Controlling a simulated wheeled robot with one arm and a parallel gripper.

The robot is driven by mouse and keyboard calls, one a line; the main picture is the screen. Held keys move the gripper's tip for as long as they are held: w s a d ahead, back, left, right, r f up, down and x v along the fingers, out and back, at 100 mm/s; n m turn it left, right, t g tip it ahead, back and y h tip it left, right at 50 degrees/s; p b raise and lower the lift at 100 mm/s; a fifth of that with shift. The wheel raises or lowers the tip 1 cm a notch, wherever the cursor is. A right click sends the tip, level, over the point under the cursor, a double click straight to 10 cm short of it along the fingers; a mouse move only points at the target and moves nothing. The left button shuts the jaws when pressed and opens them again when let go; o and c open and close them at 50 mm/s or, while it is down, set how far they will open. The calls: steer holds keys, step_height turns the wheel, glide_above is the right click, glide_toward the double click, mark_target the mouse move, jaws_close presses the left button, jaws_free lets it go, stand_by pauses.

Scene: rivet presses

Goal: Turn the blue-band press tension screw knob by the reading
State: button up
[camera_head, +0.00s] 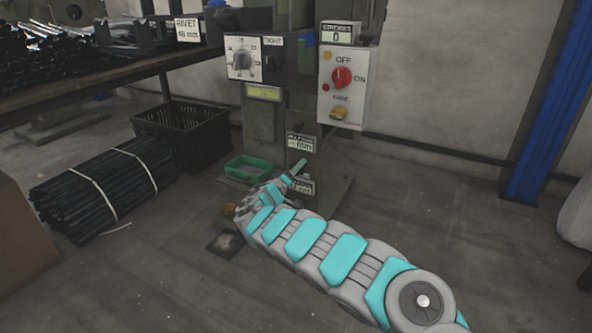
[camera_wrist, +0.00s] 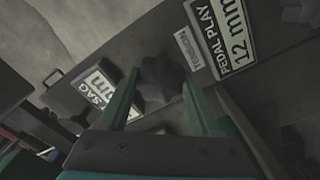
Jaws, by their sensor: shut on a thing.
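In the wrist view, a dark lobed knob (camera_wrist: 163,78) sits beside a small tag that reads TENSION (camera_wrist: 189,46). The fingers of my gripper (camera_wrist: 158,92) stand on either side of this knob and are shut on it. A plate reading PEDAL PLAY 12 mm (camera_wrist: 220,36) is to its right. A SAG plate (camera_wrist: 97,92) is at lower left, its number hidden by a finger. In the head view, my gripper (camera_head: 292,178) is low at the front of the press (camera_head: 270,125); the knob is hidden there. A small blue patch (camera_head: 305,39) shows near the press top.
The control box (camera_head: 347,88) has a red OFF/ON knob and a STROKES display (camera_head: 340,33) reading 0. A dial (camera_head: 241,58) marked TIGHT is at left. A green tray (camera_head: 248,168), black crate (camera_head: 186,130) and rod bundle (camera_head: 105,188) lie left. Floor at right is clear.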

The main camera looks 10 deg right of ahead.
steer(key=shift+f, duration=0.1)
steer(key=o, duration=1.4)
steer(key=shift+c, duration=0.2)
steer(key=v, duration=0.7)
steer(key=shift+s+a+p, duration=0.2)
steer(key=shift+s+p, duration=0.1)
steer(key=shift+p, duration=0.05)
steer(key=shift+d, duration=0.1)
